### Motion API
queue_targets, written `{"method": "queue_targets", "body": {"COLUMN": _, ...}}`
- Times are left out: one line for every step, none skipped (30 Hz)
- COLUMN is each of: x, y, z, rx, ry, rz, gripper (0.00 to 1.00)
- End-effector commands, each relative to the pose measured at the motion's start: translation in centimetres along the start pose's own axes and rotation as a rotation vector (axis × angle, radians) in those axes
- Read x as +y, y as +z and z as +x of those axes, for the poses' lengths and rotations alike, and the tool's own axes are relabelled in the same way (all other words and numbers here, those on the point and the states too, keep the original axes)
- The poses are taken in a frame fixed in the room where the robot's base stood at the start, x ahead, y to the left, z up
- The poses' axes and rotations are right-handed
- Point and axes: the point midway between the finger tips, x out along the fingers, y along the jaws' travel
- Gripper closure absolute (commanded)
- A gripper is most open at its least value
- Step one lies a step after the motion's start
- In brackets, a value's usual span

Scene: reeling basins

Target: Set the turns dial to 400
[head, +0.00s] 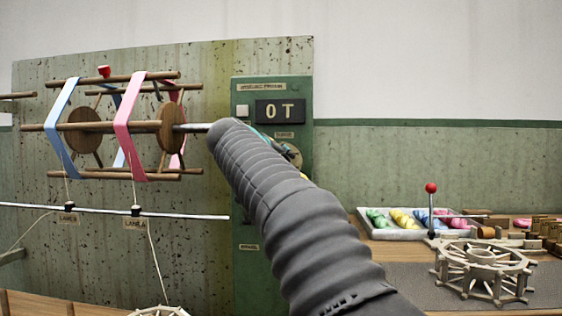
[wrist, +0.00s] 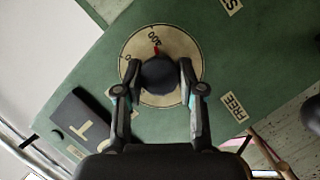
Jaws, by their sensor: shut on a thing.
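The turns dial (wrist: 184,46) is a cream disc with a dark round knob (wrist: 160,77) on a green panel (wrist: 240,65). Other dial numerals are partly hidden by the fingers. In the head view, my arm covers most of the dial (head: 294,155), and its reading cannot be seen there.
A display (head: 280,111) reads "0T" above the dial. The reel (head: 110,127) with blue and pink bands stands left of the panel. A red-knobbed lever (head: 431,188), a tray of coloured skeins (head: 377,233) and a wooden wheel (head: 482,270) are at right.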

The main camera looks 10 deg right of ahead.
Motion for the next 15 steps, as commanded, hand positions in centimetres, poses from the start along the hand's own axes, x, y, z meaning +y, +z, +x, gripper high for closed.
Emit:
{"method": "queue_targets", "body": {"x": -0.05, "y": 0.08, "z": 0.04, "rx": -0.003, "ry": -0.002, "rz": 0.004, "gripper": 0.96}}
{"method": "queue_targets", "body": {"x": -0.05, "y": 0.08, "z": 0.04, "rx": -0.003, "ry": -0.003, "rz": 0.006, "gripper": 0.96}}
{"method": "queue_targets", "body": {"x": -0.05, "y": 0.08, "z": 0.04, "rx": -0.003, "ry": -0.004, "rz": 0.007, "gripper": 0.96}}
{"method": "queue_targets", "body": {"x": -0.06, "y": 0.08, "z": 0.04, "rx": -0.003, "ry": -0.004, "rz": 0.007, "gripper": 0.96}}
{"method": "queue_targets", "body": {"x": -0.06, "y": 0.09, "z": 0.04, "rx": -0.003, "ry": -0.004, "rz": 0.008, "gripper": 0.96}}
{"method": "queue_targets", "body": {"x": -0.06, "y": 0.09, "z": 0.04, "rx": -0.003, "ry": -0.004, "rz": 0.008, "gripper": 0.96}}
{"method": "queue_targets", "body": {"x": -0.06, "y": 0.09, "z": 0.04, "rx": -0.003, "ry": -0.004, "rz": 0.008, "gripper": 0.96}}
{"method": "queue_targets", "body": {"x": -0.07, "y": 0.09, "z": 0.04, "rx": -0.003, "ry": -0.004, "rz": 0.008, "gripper": 0.96}}
{"method": "queue_targets", "body": {"x": -0.07, "y": 0.09, "z": 0.04, "rx": -0.003, "ry": -0.004, "rz": 0.007, "gripper": 0.96}}
{"method": "queue_targets", "body": {"x": -0.07, "y": 0.09, "z": 0.05, "rx": -0.003, "ry": -0.004, "rz": 0.007, "gripper": 0.96}}
{"method": "queue_targets", "body": {"x": -0.07, "y": 0.09, "z": 0.05, "rx": -0.003, "ry": -0.004, "rz": 0.007, "gripper": 0.96}}
{"method": "queue_targets", "body": {"x": -0.07, "y": 0.09, "z": 0.05, "rx": -0.003, "ry": -0.004, "rz": 0.007, "gripper": 0.96}}
{"method": "queue_targets", "body": {"x": -0.07, "y": 0.09, "z": 0.05, "rx": -0.003, "ry": -0.004, "rz": 0.007, "gripper": 0.59}}
{"method": "queue_targets", "body": {"x": -0.07, "y": 0.09, "z": 0.04, "rx": -0.003, "ry": -0.004, "rz": 0.007, "gripper": 0.52}}
{"method": "queue_targets", "body": {"x": -0.07, "y": 0.08, "z": 0.04, "rx": -0.003, "ry": -0.004, "rz": 0.007, "gripper": 0.42}}
